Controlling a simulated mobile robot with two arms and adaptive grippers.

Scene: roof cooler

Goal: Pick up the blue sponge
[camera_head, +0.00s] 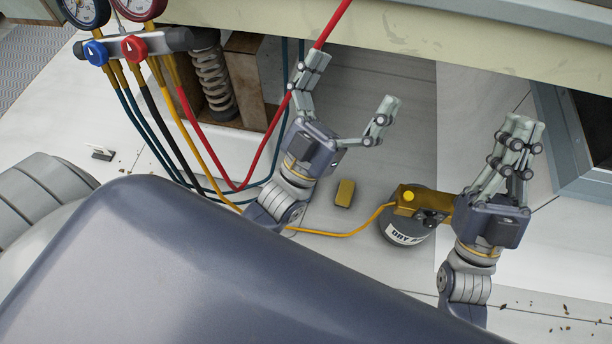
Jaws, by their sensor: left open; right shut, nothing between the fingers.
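I see no blue sponge in the head view. A small yellow-brown block (345,193), maybe a sponge, lies on the pale floor between my two hands. My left gripper (353,82) is open, its fingers spread wide and pointing away from me, with nothing between them. It is above and to the left of the block, apart from it. My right gripper (522,126) is shut and empty, its fingers together and pointing away. It is to the right of the block, beyond a yellow device.
The yellow device (425,203) overlaps a grey labelled can (398,230); a yellow hose runs left from it. Coloured hoses hang from a gauge manifold (130,46) at upper left. A coil spring (212,83) stands under a pale beam (420,42). A small object (102,154) lies far left.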

